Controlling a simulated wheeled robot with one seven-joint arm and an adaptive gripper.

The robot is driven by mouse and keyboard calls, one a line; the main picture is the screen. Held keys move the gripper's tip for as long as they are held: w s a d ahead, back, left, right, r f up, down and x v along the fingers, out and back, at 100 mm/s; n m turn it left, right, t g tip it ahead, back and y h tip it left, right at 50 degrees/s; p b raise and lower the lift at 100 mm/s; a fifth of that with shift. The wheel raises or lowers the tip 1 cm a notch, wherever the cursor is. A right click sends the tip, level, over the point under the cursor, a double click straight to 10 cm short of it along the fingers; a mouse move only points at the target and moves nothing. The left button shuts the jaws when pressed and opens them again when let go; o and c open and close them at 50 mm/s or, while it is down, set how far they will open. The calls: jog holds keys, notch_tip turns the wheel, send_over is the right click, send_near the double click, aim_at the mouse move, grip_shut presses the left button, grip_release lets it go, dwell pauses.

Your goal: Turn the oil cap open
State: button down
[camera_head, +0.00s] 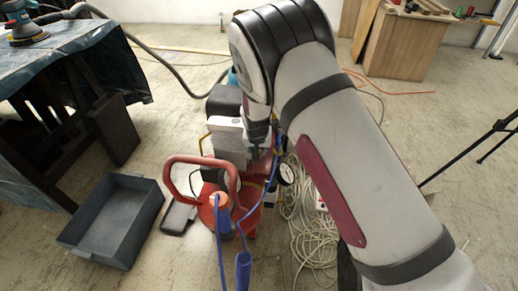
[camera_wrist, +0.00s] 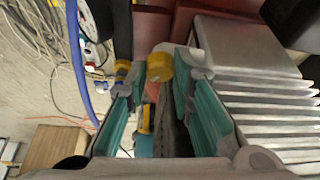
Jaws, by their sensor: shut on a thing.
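The oil cap (camera_wrist: 160,65) is a small yellow round cap in the wrist view, close to the red and grey compressor. My gripper (camera_wrist: 163,72) has teal-lined fingers, one on each side of the cap, and it is shut on it. In the head view my arm reaches down over the compressor (camera_head: 228,132), a red machine with a light-coloured block and a black part. The cap cannot be made out there, and my gripper is mostly hidden by the arm and the machine.
Grey cooling fins (camera_wrist: 265,105) stand right beside my gripper in the wrist view. A red handle (camera_head: 200,161), blue hoses (camera_head: 243,270) and a gauge (camera_head: 286,174) surround the compressor. A grey tray (camera_head: 112,216) and a covered table (camera_head: 70,60) are left; coiled cable (camera_head: 310,225) lies right.

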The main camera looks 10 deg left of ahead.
jog(key=shift+m, duration=0.5)
jog(key=c, duration=1.4)
grip_release()
jog(key=shift+f, duration=0.1)
jog(key=v, duration=1.2)
jog(key=shift+a, duration=0.25)
